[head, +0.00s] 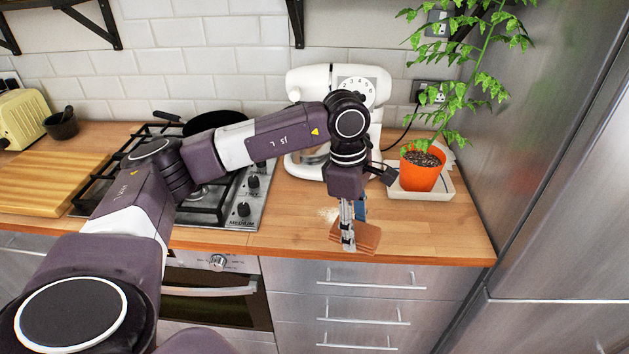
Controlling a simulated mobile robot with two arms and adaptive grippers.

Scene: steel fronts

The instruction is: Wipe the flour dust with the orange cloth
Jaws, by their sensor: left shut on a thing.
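My left gripper (348,238) points down over the front of the wooden counter, right of the hob. It is shut on the orange cloth (368,238), which looks brownish-orange and lies at or just above the counter near its front edge. A pale patch of flour dust (328,214) shows on the wood just behind and left of the gripper. The gripper and cloth may hide more of it. My right gripper is not in view.
A white stand mixer (311,78) stands behind my left gripper. A plant in an orange pot (422,172) stands on a white tray (431,194) to the right, beside the steel fridge (545,150). The gas hob (255,205) is left. Counter right of the cloth is clear.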

